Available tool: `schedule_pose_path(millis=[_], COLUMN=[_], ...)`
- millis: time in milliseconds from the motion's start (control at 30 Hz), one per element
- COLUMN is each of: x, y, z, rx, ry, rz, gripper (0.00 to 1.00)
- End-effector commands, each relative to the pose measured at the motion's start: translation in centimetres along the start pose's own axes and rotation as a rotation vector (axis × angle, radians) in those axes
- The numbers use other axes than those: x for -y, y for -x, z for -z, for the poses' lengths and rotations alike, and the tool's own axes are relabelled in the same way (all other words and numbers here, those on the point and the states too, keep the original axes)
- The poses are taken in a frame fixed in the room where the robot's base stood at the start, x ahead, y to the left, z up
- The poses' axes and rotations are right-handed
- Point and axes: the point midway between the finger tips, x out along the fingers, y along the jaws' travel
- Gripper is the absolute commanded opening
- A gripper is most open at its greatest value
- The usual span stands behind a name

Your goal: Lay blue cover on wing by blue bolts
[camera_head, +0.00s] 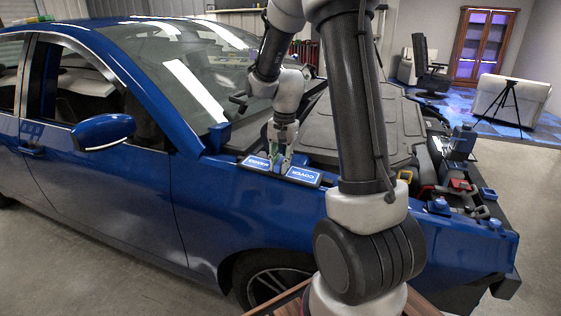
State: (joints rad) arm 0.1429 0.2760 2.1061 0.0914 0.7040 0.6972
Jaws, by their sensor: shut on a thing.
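My gripper (281,161) points down and is shut on the middle of the cover. I cannot tell whether the cover touches the wing or hangs just above it. Small blue blocks, perhaps the blue bolts (440,205), show at the car's front end. The wing's middle is partly hidden behind my arm.
The open engine bay with a grey engine cover (370,125) lies behind the wing. The door mirror (103,131) sticks out at left. A wooden surface (420,306) shows at the bottom. Chairs and a cabinet (485,45) stand far back.

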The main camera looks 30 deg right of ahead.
Motion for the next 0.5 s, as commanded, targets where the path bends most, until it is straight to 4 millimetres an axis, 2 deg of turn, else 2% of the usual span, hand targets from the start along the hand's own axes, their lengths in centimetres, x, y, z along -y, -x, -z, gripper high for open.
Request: schedule_pose_path(millis=[500], x=[-0.03], y=[-0.47], z=[0.02], rx=[0.000], ry=[0.000], rz=[0.000], gripper=[0.00])
